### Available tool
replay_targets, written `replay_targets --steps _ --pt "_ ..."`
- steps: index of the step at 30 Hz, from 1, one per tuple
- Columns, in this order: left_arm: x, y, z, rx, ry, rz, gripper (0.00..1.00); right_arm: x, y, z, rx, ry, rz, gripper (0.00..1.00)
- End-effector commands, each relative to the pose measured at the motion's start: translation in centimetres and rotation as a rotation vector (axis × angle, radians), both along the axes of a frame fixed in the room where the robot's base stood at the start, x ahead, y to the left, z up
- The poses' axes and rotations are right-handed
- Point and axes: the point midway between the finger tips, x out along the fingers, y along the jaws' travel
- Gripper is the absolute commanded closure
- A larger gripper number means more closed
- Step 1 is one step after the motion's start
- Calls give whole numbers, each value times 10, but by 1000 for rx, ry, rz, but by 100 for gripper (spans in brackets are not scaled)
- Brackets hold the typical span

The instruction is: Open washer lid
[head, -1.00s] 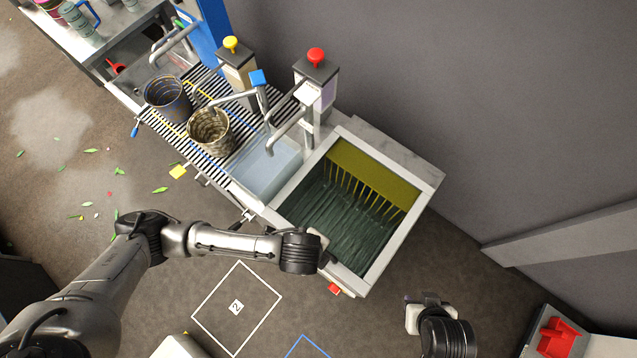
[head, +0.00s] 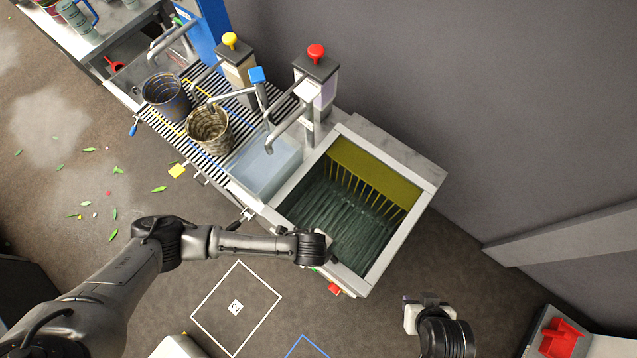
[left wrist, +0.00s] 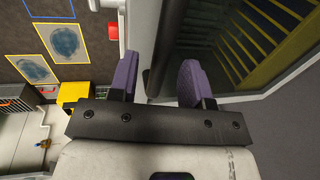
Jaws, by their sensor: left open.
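The washer (head: 408,225) is a pale-rimmed box with dark green bristles and a yellow inner panel in the head view. Its top looks covered by a dark, see-through lid, but I cannot tell for sure. My left gripper (head: 331,246) is at the washer's near left rim. In the left wrist view, the left gripper (left wrist: 157,80) is open, its two purple finger pads apart. A dark bar (left wrist: 163,45) on the washer's edge runs between the pads; contact is unclear.
A red button (head: 335,289) is on the washer's near side. Taps stand behind the sink (head: 264,165) and slatted rack, which holds two buckets (head: 208,130). A red object (head: 560,338) is at the lower right. Open floor lies in front.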

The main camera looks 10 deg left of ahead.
Motion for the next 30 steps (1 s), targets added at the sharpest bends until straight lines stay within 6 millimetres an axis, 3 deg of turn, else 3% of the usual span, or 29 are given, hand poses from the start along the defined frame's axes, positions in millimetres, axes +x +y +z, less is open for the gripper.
replay_targets --steps 13,27,30 --pt "1 0 -6 0 0 -1 56 0 -3 -1 -11 0 8 57" --pt "1 0 -6 0 0 -1 100 0 -2 -1 -8 1 6 57" --pt "1 0 -6 0 0 -1 100 0 -1 -1 -5 0 4 57"
